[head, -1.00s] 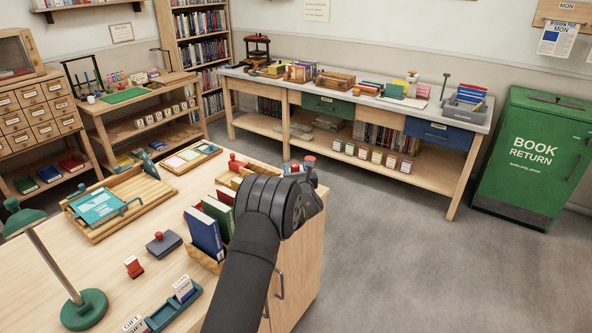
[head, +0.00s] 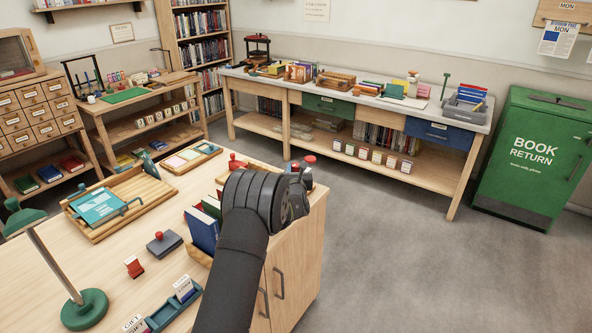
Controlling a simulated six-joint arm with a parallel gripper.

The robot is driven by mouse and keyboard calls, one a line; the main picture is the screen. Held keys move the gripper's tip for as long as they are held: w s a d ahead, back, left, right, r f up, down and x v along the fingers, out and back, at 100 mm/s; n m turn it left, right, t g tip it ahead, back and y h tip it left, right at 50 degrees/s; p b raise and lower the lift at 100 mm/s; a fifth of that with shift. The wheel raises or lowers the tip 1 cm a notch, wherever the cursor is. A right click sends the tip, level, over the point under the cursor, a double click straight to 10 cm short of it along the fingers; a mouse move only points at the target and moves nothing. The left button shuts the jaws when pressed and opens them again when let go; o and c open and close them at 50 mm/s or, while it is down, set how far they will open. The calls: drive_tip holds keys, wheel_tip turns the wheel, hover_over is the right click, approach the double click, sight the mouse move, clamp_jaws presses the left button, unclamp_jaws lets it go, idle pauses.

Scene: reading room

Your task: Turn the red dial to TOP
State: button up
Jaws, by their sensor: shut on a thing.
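My gripper (head: 292,200) is at the right end of the near desk, in the head view. Its dark wrist faces the camera, and its fingertips are hidden behind it. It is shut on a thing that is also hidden. I cannot make out a red dial or a TOP mark. A small red knob (head: 309,160) shows just behind my gripper, and another red knob (head: 234,158) shows to its left. I cannot tell whether either belongs to the dial.
Upright books (head: 202,230) stand just left of my arm. A wooden tray with a teal book (head: 97,205), a dark stamp pad (head: 164,243), a red stamp (head: 133,266) and a green lamp (head: 84,308) are on the desk. Open floor (head: 390,240) lies to the right.

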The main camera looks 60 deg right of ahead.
drive_tip(key=shift+r+m+g+h, duration=0.1)
drive_tip(key=shift+m+g+h, duration=0.35)
drive_tip(key=shift+g, duration=0.25)
drive_tip(key=o, duration=1)
drive_tip(key=shift+a, duration=0.1)
drive_tip(key=shift+v, duration=3.7)
drive_tip(key=shift+c, duration=0.3)
